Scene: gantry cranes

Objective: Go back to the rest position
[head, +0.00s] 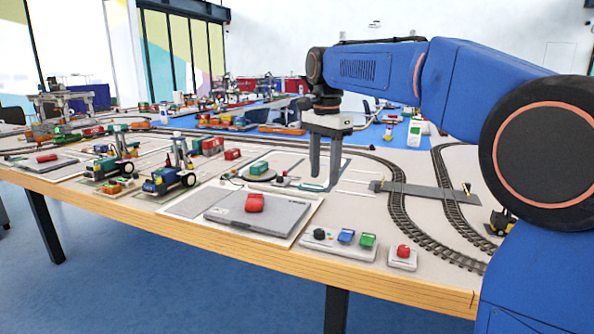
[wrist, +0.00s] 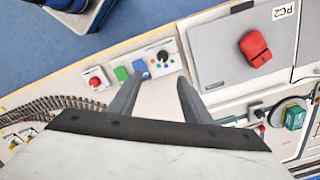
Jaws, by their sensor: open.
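My gripper (head: 325,180) is open and empty, pointing down above the model railway table (head: 285,258). My blue arm reaches in from the right. The exact height of the fingertips above the table is hard to tell.
A control panel (head: 322,243) with a black knob and blue and green switches lies near the front edge. A red button box (head: 403,258) is beside it. Curved tracks (head: 415,235) run at the right. Toy vehicles (head: 168,181) and a round turntable (head: 257,176) stand left of my gripper.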

